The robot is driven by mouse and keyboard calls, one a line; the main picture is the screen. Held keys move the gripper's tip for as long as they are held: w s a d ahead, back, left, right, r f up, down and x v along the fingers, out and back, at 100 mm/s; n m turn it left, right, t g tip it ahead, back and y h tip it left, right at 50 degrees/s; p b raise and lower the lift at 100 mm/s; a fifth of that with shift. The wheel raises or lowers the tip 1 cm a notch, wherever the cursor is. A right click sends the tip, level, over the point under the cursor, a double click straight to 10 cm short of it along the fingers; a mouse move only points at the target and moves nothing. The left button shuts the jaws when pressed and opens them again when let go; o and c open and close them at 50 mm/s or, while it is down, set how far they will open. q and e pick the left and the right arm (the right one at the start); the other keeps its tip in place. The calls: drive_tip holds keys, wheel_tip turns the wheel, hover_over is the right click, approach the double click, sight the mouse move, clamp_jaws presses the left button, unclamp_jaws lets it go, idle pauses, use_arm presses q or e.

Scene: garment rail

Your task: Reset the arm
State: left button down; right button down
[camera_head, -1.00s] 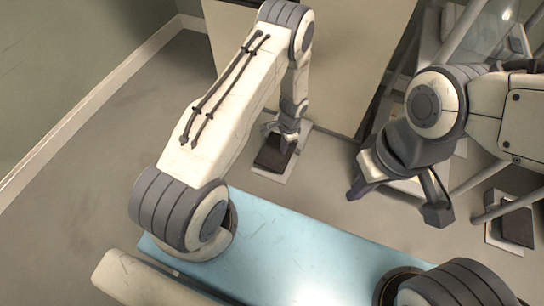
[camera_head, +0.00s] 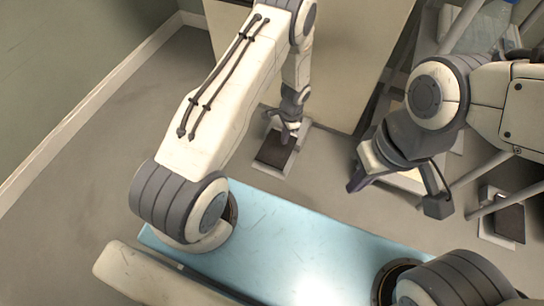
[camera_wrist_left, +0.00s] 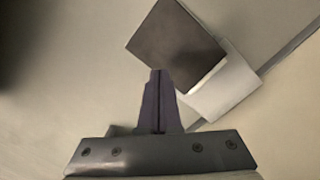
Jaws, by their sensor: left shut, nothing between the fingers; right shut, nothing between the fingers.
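My left arm reaches from the left towards the back. Its gripper (camera_head: 287,130) is over or near a dark square pad (camera_head: 274,153) on a light plate on the floor. In the left wrist view its two fingers (camera_wrist_left: 158,78) are together with nothing between them, and the pad (camera_wrist_left: 176,44) lies beyond their tips. My right gripper (camera_head: 398,180) hangs at the right, pointing down and left, and is empty. I see nothing held in either gripper.
A tall pale panel (camera_head: 345,60) stands behind my left gripper. Light metal tubes (camera_head: 480,175) and another dark pad (camera_head: 509,222) on a plate are at the right, near my right arm. Open grey floor (camera_head: 90,150) lies at the left, up to a wall.

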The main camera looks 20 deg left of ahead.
idle(0.3)
use_arm(q)
drive_tip(key=s+d+r+p, duration=0.2)
drive_tip(key=d+r, duration=0.1)
drive_tip(key=r, duration=0.6)
drive_tip(key=s+d+r+n+p, duration=0.1)
drive_tip(key=d+r, duration=0.3)
drive_tip(key=r, duration=0.5)
drive_tip(key=s+d+r+p, duration=0.2)
drive_tip(key=d+r, duration=0.1)
drive_tip(key=r, duration=0.6)
drive_tip(key=s+d+r+n+h+p, duration=0.15)
drive_tip(key=s+r+p, duration=0.35)
drive_tip(key=s+r, duration=1.45)
wheel_tip(320, 180, up, 37)
drive_tip(key=s+p, duration=0.1)
drive_tip(key=p, duration=3.7)
drive_tip(key=shift+d+r+t, duration=0.15)
drive_tip(key=shift+t, duration=0.25)
drive_tip(key=shift+s, duration=0.1)
